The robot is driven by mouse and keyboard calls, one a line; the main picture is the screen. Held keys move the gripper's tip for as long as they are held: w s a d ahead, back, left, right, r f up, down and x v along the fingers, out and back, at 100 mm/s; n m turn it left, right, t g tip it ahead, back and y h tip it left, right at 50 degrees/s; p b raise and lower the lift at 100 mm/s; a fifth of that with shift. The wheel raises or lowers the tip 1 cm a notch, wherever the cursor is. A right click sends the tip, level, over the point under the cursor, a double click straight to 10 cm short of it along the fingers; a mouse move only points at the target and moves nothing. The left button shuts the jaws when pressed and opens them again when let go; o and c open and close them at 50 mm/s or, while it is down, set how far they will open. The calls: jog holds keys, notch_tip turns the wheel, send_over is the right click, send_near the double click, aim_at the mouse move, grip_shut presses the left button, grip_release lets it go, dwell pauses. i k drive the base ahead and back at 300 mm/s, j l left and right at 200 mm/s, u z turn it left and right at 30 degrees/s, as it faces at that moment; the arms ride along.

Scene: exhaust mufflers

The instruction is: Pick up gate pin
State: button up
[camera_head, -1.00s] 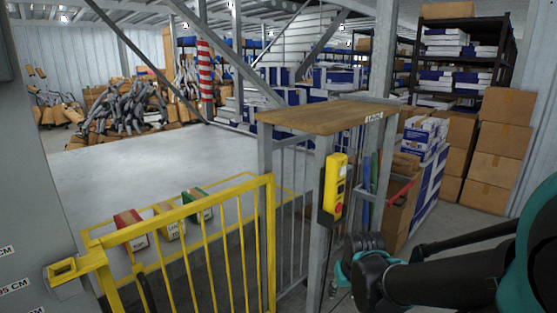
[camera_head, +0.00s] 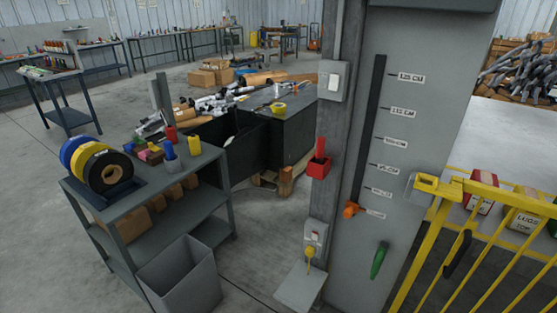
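I cannot tell for sure which thing is the gate pin. A red-handled piece (camera_head: 320,148) stands upright in a small red holder (camera_head: 318,168) on the grey post. A green handle (camera_head: 380,260) hangs low on the grey panel (camera_head: 420,110), tilted. An orange knob (camera_head: 351,210) sits at the bottom of the panel's dark slot. The yellow gate (camera_head: 480,190) is at the right, its end at a yellow latch (camera_head: 437,186) on the panel. A black handle (camera_head: 457,253) is on the gate. My gripper is out of view.
A grey shelf cart (camera_head: 150,195) with tape rolls (camera_head: 98,165) stands at the left, a grey bin (camera_head: 180,278) before it. A dark, cluttered workbench (camera_head: 285,130) is behind. A grey box (camera_head: 300,286) juts out at the post's foot. Open floor lies far left.

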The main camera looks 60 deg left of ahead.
aim_at(321, 140)
jog(key=u, duration=2.3)
